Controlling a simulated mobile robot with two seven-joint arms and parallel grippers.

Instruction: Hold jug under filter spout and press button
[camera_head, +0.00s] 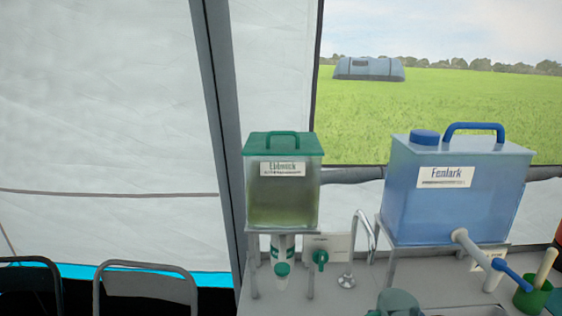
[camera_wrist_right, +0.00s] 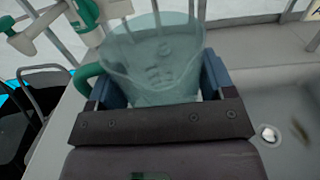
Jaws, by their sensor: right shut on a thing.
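The filter tank (camera_head: 283,190), with a green lid and murky green water, stands on a metal stand in the head view. Its white and green filter spout (camera_head: 282,268) hangs below. A green knob or button (camera_head: 320,258) is on a pale panel to the right of it. My right gripper (camera_wrist_right: 158,85) is shut on the translucent green jug (camera_wrist_right: 155,55), its blue-grey fingers on either side. The jug's green handle (camera_wrist_right: 84,80) points left in the wrist view. In the head view the jug (camera_head: 398,300) is cut off at the bottom edge, right of the spout and apart from it. My left gripper is not in view.
A blue tank (camera_head: 455,195) labelled Fenlark stands on the right with a pipe and blue lever. A curved metal tap (camera_head: 362,235) rises between the tanks. A green cup (camera_head: 532,296) holds utensils. A sink (camera_wrist_right: 285,125) lies right of the jug. Folding chairs (camera_head: 150,285) stand left.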

